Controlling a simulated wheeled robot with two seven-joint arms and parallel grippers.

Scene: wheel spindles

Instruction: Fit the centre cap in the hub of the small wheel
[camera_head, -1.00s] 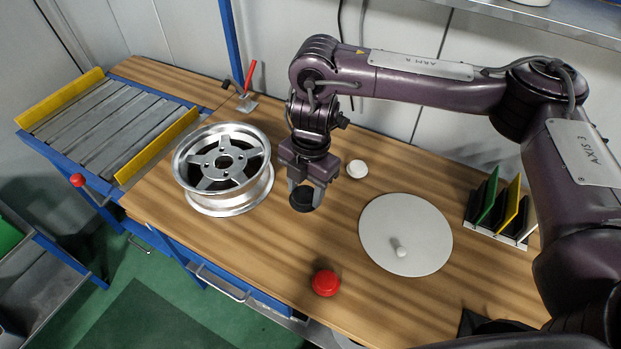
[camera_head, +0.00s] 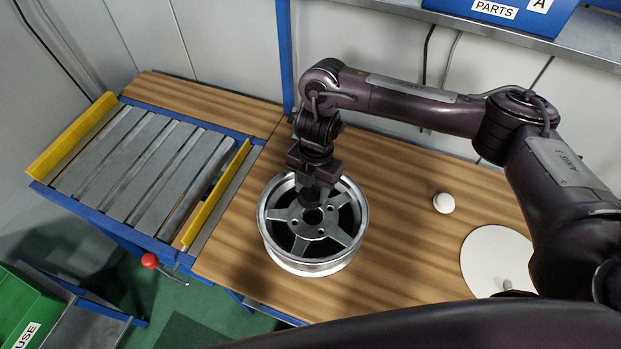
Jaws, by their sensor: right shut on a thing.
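A silver spoked wheel (camera_head: 272,232) lies flat on the wooden bench, with a dark round hub hole at its middle. It is the only wheel in view. My right gripper (camera_head: 311,191) points down over the back part of the wheel, just behind the hub hole. It is shut on the black centre cap (camera_head: 308,196), which is dark and mostly hidden against the jaws. The cap appears to be above the hub, not in it; the exact height is hard to tell. My left gripper is out of view.
A roller conveyor (camera_head: 140,165) with yellow side rails stands left of the wheel. A small white round piece (camera_head: 443,203) and a white disc (camera_head: 492,258) with a knob lie to the right. A shelf with blue bins (camera_head: 520,12) is above.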

